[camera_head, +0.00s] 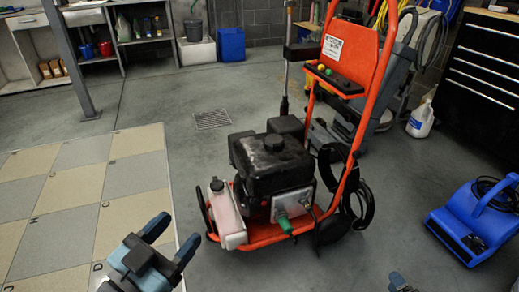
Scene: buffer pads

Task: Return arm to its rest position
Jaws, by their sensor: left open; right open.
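My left gripper (170,238) is at the bottom left of the head view. Its two blue-grey fingers are spread apart with nothing between them, over the edge of the checkered mat (130,142) and the floor. My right gripper (397,281) shows only as a small blue-grey tip at the bottom edge, right of centre; the rest is out of frame. An orange pressure washer (375,85) with a black engine (272,165) stands upright in the middle, beyond both grippers and apart from them.
A blue floor blower (470,222) sits at the right, in front of a black drawer cabinet (485,75). A white jug (420,120) stands near it. A blue bin (231,44) and shelves are at the back. Open grey floor lies around the washer.

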